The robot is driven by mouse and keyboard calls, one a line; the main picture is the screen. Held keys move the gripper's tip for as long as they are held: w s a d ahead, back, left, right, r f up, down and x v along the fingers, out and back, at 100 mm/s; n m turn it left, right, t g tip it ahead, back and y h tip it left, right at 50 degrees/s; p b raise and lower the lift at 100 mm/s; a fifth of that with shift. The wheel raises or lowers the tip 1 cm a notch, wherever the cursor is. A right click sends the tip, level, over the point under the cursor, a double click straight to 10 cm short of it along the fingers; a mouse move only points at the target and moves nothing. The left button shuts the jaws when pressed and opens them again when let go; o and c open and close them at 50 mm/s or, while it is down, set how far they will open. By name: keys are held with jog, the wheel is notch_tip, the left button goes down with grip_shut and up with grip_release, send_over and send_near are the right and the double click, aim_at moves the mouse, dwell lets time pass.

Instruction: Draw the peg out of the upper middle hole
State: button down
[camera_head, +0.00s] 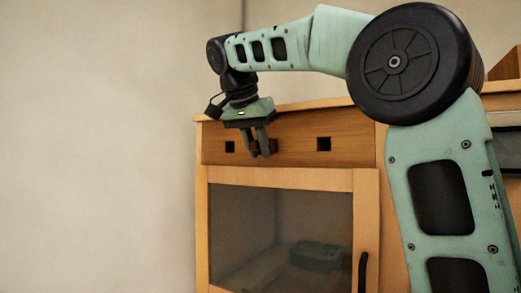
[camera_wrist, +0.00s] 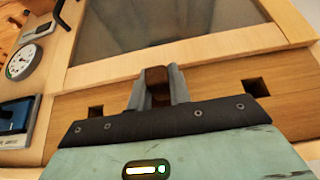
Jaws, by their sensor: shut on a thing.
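A wooden panel (camera_head: 300,130) runs above a glazed door and has a row of square holes. The left hole (camera_head: 230,147) and right hole (camera_head: 323,144) look empty and dark. My gripper (camera_head: 261,148) points down in front of the middle hole, with its fingers shut on the dark brown peg (camera_wrist: 157,77). A little of the peg shows beside the fingers in the head view (camera_head: 273,146). The fingers cover the middle hole, so I cannot tell how deep the peg sits. The other two holes show on either side in the wrist view (camera_wrist: 95,111).
The glazed door (camera_head: 250,225) below has a dark handle (camera_head: 362,272), and a dark green object (camera_head: 316,252) lies behind the glass. A round gauge (camera_wrist: 22,62) and a blue-black box (camera_wrist: 15,122) are at the wrist view's left. Bare wall (camera_head: 90,150) is at left.

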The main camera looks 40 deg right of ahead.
jog(key=s+a+b, duration=0.2)
jog(key=a, duration=0.5)
jog(key=shift+s+a, duration=0.2)
jog(key=shift+s, duration=0.15)
dwell(0.7)
dwell(0.6)
